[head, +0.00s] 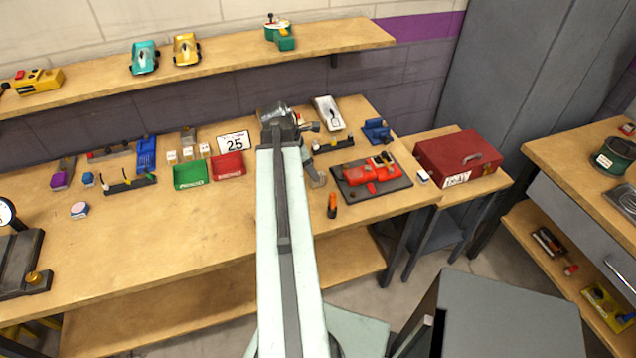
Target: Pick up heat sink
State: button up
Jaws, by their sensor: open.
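My arm reaches forward over the workbench (110,240), and its end bends down to the right. My gripper (317,178) is open near the bench top, between the arm and a red model on a dark plate. Its jaws are small and partly hidden by my arm. I cannot tell for sure which thing is the heat sink. A small grey block (188,134) stands at the back of the bench behind the small white-topped blocks, well left of my gripper. A blue ridged piece (147,152) lies left of it. I see nothing held in the gripper.
Green bin (191,175), red bin (228,167) and a "25" card (233,142) stand left of my arm. The red model (369,176), an orange-handled tool (332,205) and a blue vise (377,130) are right. The front-left bench is mostly clear. A red toolbox (458,157) stands further right.

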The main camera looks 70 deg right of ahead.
jog(key=b+x, duration=0.4)
jog(key=x, duration=0.1)
jog(key=shift+s+f+b, duration=0.1)
jog(key=shift+s+b, duration=0.1)
jog(key=shift+b, duration=0.15)
grip_shut()
jog(key=shift+r, duration=0.25)
notch_tip(320, 180, up, 10)
jog(key=p, duration=1)
jog(key=shift+p, duration=0.3)
